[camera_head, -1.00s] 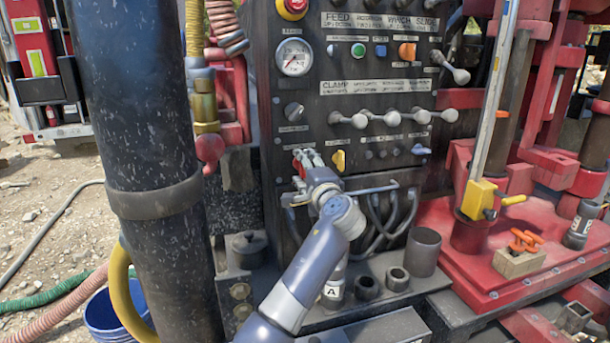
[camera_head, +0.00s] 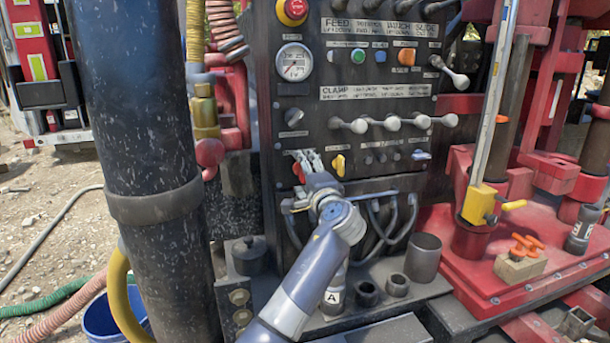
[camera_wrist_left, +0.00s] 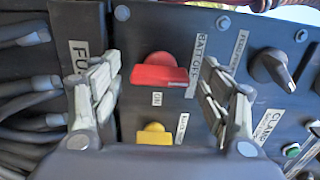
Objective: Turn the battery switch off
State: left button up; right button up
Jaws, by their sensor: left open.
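The battery switch is a red knob (camera_wrist_left: 160,74) on the dark control panel, with a "BATT" and "OFF" label on its right and an "ON" label below it in the left wrist view. Its handle lies roughly across that picture, its broad end toward the "OFF" label. My left gripper (camera_head: 308,161) is open in front of the panel. In the wrist view its fingers stand on both sides of the red knob, with visible gaps. In the head view the knob (camera_head: 298,173) is partly hidden by the fingers. My right gripper is out of view.
A yellow knob (camera_wrist_left: 154,135) sits close to the red one and shows in the head view (camera_head: 339,165). A dark knob (camera_wrist_left: 272,68) is further right in the wrist view. Hoses (camera_head: 380,222) hang below, and a row of levers (camera_head: 393,124) is above right.

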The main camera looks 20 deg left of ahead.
pick_arm(q)
jog(key=v, duration=1.2)
jog(key=shift+f, duration=0.1)
